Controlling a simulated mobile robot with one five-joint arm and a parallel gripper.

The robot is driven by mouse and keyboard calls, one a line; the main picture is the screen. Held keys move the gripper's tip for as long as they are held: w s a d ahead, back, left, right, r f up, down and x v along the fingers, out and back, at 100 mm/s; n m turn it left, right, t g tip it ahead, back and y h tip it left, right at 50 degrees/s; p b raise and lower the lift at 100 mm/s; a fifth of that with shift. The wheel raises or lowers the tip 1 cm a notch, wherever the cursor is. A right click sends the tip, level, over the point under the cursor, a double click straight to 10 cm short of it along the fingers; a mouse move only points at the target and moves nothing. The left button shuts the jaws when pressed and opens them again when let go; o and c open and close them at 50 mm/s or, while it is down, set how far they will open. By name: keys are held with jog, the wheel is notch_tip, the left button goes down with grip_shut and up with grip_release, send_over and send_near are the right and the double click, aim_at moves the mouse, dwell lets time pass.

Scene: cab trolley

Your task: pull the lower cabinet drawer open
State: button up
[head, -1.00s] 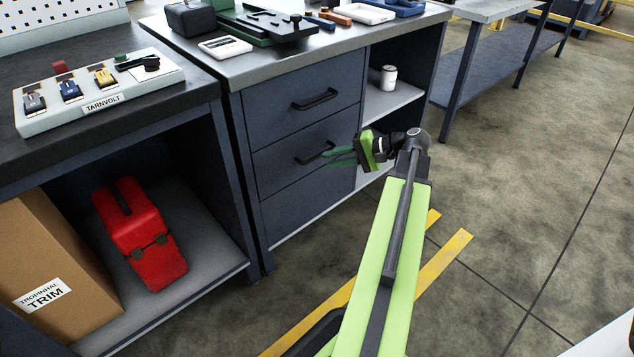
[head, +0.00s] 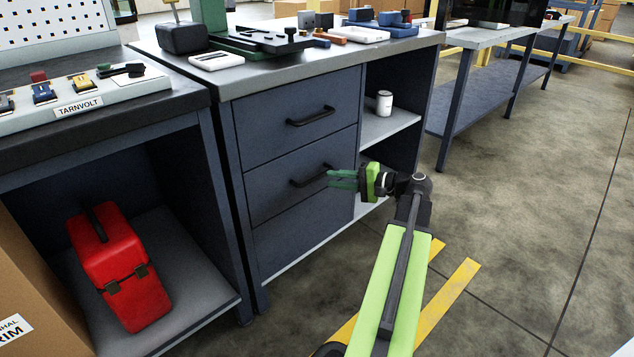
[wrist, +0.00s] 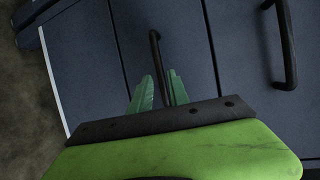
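The cabinet has a lower drawer (head: 285,195) with a dark bar handle (head: 305,182), below an upper drawer (head: 270,125) with its own handle (head: 311,117). Both drawers look shut and flush with the front. My gripper (head: 330,180) has green fingers and is at the right end of the lower handle. In the wrist view, the lower drawer's handle (wrist: 155,50) runs between the two fingertips (wrist: 160,88), which stand apart on either side of it. Whether a finger touches the bar, I cannot tell. The upper handle (wrist: 288,45) is at the right.
A plain panel (head: 300,238) lies under the lower drawer. Open shelves with a white can (head: 384,103) are right of the drawers. A bench with a red toolbox (head: 120,270) stands at left. The floor (head: 530,200) at right is clear.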

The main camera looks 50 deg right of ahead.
aim_at(317, 176)
jog(key=x, duration=0.6)
jog(key=shift+w+a+f+b, duration=0.15)
jog(key=shift+w+b, duration=0.1)
jog(key=shift+b, duration=0.15)
grip_shut()
dwell(0.9)
jog(key=shift+a, duration=0.1)
jog(key=shift+s, duration=0.15)
